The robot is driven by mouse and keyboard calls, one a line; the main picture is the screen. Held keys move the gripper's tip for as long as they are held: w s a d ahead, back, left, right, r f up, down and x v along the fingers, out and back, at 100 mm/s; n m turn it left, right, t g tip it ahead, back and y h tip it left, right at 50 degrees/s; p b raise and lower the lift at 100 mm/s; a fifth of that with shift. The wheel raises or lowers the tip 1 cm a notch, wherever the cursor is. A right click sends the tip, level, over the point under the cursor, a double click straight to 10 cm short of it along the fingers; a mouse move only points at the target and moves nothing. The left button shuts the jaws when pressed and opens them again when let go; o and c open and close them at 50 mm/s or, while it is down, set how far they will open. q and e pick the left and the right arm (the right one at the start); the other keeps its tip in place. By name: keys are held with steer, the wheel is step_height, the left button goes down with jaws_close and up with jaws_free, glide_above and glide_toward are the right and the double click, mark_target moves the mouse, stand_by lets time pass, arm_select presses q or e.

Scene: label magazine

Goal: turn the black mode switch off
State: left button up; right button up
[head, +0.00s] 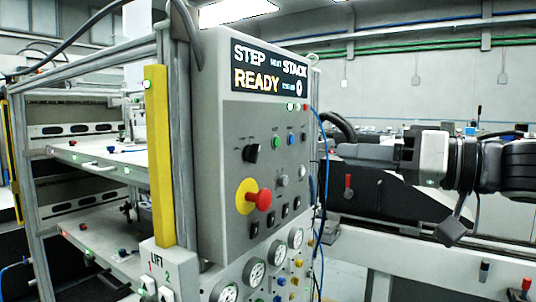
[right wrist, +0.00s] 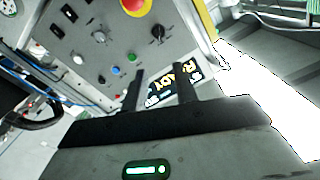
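The black mode switch (head: 251,153) is a rotary knob on the grey panel (head: 235,125), left of the green and blue buttons. It also shows in the right wrist view (right wrist: 158,33), beyond my fingertips and apart from them. I cannot tell its setting for sure. My right gripper (head: 342,150) is to the right of the panel in the head view. In the right wrist view its two fingers (right wrist: 159,69) are spread with nothing between them, and the lit display lies behind the gap. My left gripper is in neither view.
A red emergency knob (head: 264,199) on a yellow disc juts out below the switch. The display (head: 268,72) reads "READY". A blue cable (head: 326,185) hangs along the panel's right edge. Gauges (head: 254,271) sit below, and a yellow post (head: 160,155) stands left.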

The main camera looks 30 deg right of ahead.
mark_target(259, 147)
steer(key=p+x, duration=0.1)
steer(key=x, duration=1.2)
steer(key=shift+w+r+p, duration=0.1)
steer(key=shift+w+p, duration=0.15)
steer(key=shift+p, duration=0.1)
steer(key=shift+w+a+r+p, duration=0.2)
steer(key=shift+w+r+p, duration=0.1)
steer(key=shift+p, duration=0.4)
steer(key=shift+w+a+f+p, duration=0.2)
steer(key=shift+w+p, duration=0.25)
steer(key=shift+p, duration=0.25)
steer(key=shift+w+a+f+p, duration=0.1)
steer(key=shift+w+p, duration=0.15)
steer(key=shift+p, duration=0.05)
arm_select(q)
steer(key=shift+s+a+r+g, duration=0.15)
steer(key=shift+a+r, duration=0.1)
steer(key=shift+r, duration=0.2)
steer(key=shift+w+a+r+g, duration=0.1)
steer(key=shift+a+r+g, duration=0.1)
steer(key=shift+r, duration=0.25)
arm_select(e)
steer(key=shift+f, duration=0.1)
steer(key=shift+c, duration=0.3)
jaws_close()
